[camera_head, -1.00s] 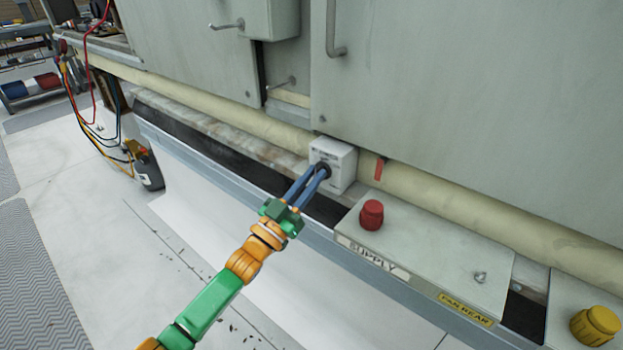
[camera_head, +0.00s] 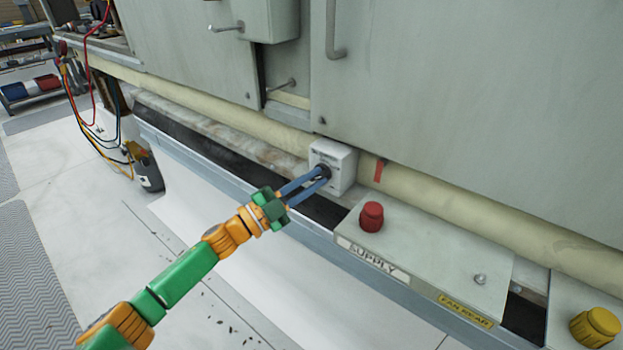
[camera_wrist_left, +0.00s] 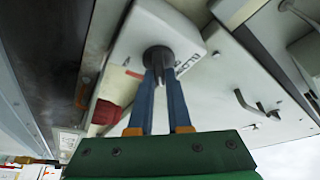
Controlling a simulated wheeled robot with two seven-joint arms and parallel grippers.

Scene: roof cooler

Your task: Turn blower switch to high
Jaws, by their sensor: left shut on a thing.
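The blower switch is a white box (camera_head: 341,160) with a dark round knob (camera_head: 323,170) on its front face, below the cabinet's large panels. My left gripper (camera_head: 321,177) has its two blue fingers shut on the knob. In the left wrist view the fingers (camera_wrist_left: 162,80) close on the dark knob (camera_wrist_left: 158,60) on the white box (camera_wrist_left: 165,22). Lettering shows on the box there, only partly readable. The fingers hide part of the knob, and I cannot tell which setting it points to. My right gripper is not in view.
To the right, a grey box labelled SUPPLY (camera_head: 430,245) carries a red knob (camera_head: 371,216). A yellow knob (camera_head: 595,326) stands farther right. A cream pipe (camera_head: 440,200) and a small red handle (camera_head: 379,169) run close behind. The floor at left is mostly clear.

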